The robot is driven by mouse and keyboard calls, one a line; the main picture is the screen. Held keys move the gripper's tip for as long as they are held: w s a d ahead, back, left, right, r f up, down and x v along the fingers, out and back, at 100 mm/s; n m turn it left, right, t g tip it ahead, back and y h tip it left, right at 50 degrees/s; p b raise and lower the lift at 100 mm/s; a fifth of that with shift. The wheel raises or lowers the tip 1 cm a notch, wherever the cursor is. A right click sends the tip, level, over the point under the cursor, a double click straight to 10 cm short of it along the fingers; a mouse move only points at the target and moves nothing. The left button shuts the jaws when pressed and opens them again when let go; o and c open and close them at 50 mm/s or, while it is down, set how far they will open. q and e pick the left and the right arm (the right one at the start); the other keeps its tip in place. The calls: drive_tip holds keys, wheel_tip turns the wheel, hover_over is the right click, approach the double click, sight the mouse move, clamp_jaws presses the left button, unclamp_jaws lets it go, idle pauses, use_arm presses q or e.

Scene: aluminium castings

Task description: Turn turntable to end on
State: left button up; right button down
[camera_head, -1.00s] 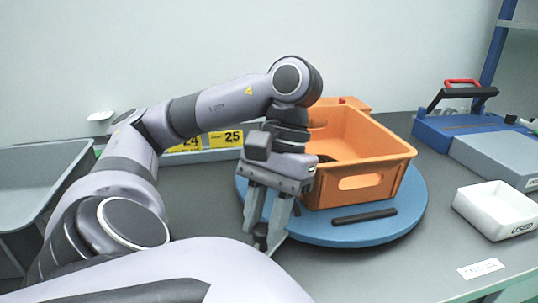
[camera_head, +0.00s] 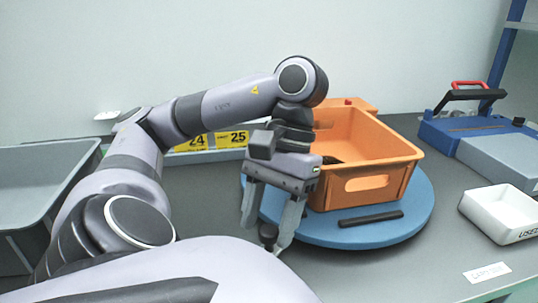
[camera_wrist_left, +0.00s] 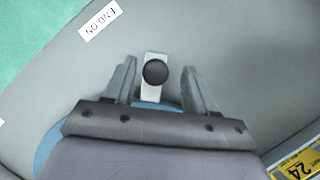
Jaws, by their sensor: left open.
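The blue round turntable (camera_head: 395,232) lies on the grey bench with an orange bin (camera_head: 345,190) on it. A black knob (camera_wrist_left: 155,72) on a pale metal tab (camera_wrist_left: 151,94) sticks out from the turntable's near edge; in the head view the knob (camera_head: 268,231) is partly hidden by a finger. My left gripper (camera_head: 263,229) points down with its fingers apart, one on each side of the knob. In the left wrist view gaps show between the knob and both fingers. A white "END ON" label (camera_wrist_left: 100,20) lies on the bench beyond the knob. My right gripper is not visible.
A black bar (camera_head: 371,218) lies on the turntable before the bin. A white "USED" tray (camera_head: 478,205) and a blue-grey device with a black handle (camera_head: 450,135) stand right. A grey tub (camera_head: 35,185) stands left. Yellow number tags (camera_head: 238,138) stand behind.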

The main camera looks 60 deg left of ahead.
use_arm(q)
drive_tip(key=p+v, duration=0.7)
idle(0.4)
drive_tip(key=shift+r+p, duration=0.15)
drive_tip(key=shift+p, duration=0.15)
